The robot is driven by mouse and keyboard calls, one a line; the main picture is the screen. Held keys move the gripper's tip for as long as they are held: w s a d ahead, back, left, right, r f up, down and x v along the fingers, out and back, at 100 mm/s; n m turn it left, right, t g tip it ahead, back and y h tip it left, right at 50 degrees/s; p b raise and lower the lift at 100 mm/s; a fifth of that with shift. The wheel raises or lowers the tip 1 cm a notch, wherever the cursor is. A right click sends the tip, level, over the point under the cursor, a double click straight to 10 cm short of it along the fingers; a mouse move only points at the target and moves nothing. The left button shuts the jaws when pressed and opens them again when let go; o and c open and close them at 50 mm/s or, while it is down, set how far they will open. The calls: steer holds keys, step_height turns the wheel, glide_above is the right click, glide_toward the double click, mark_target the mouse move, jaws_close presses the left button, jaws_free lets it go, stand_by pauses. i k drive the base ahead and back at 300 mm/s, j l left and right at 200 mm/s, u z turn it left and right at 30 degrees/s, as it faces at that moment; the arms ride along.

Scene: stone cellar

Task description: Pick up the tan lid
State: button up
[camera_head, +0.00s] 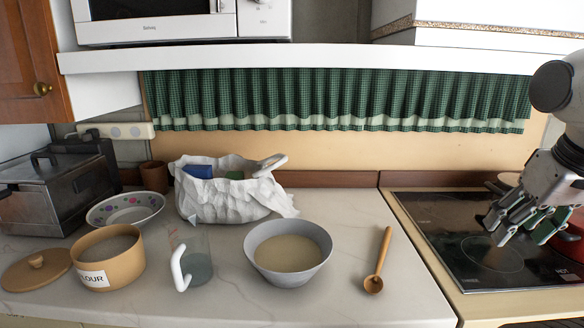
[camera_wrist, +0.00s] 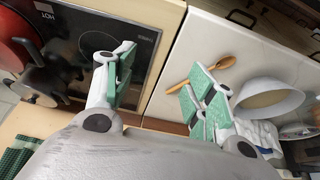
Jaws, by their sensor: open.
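The tan lid (camera_head: 36,270) is a round, flat lid with a small knob. It lies on the counter at the far left in the head view, against the left side of the flour canister (camera_head: 108,258), which stands open. I cannot make the lid out in the wrist view. My gripper (camera_head: 500,230) is over the black cooktop at the far right, far across the counter from the lid. In the wrist view my gripper (camera_wrist: 162,88) shows its green-padded fingers spread apart with nothing between them.
A measuring cup (camera_head: 196,262), a grey bowl (camera_head: 287,254) and a wooden spoon (camera_head: 377,262) stand or lie between. Behind are a flowered bowl (camera_head: 126,208), a white bag (camera_head: 228,198) and a metal toaster (camera_head: 50,190). A red pot (camera_head: 570,240) is on the cooktop (camera_head: 470,250).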

mark_target(38, 270)
steer(key=u, duration=1.6)
